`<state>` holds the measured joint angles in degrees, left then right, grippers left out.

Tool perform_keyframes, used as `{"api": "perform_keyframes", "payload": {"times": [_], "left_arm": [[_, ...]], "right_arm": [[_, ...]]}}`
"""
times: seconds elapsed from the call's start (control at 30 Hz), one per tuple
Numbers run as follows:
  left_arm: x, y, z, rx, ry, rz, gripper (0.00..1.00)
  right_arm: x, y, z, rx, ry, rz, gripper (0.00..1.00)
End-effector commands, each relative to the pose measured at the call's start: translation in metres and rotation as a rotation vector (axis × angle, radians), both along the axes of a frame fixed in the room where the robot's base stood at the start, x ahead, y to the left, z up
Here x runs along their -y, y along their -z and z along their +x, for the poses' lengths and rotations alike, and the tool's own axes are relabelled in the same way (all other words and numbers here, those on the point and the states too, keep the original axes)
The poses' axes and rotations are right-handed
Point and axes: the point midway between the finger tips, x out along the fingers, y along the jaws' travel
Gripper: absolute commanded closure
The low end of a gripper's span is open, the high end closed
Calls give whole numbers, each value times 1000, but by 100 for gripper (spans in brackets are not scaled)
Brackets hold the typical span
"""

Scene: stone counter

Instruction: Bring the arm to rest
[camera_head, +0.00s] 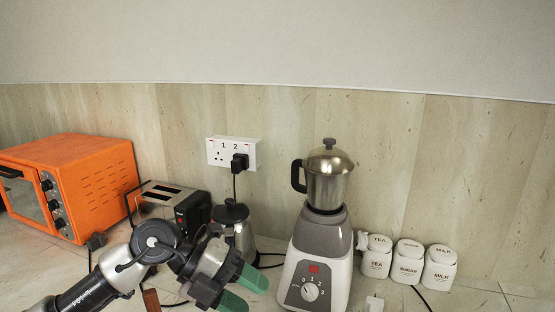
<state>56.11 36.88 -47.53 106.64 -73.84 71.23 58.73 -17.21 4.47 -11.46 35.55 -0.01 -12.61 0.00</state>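My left arm (80,293) comes in from the lower left and reaches over the counter. My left gripper (244,291) has two green fingertips, set apart with a gap between them, and nothing shows in it. It points right and down, in front of the metal kettle (236,222) and left of the blender (318,258). It hides part of the kettle and of the counter. My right arm and gripper are not in view.
An orange oven (85,185) and a toaster (172,200) stand at the left. White tea (377,257), sugar (407,263) and milk (439,268) jars stand right of the blender. A wall socket (222,152) holds a black plug. The counter's far right is clear.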

Motion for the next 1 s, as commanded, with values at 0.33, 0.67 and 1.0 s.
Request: {"api": "perform_keyframes", "payload": {"times": [0.33, 0.67, 1.0], "left_arm": [[39, -56, -16, -161, -310, -939, 47], [-49, -6, 22, -448, -1149, -1335, 47], [-133, 164, -46, -881, -2099, -933, 47]], "right_arm": [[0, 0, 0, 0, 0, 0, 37], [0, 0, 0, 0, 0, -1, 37], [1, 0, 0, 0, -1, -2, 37]]}}
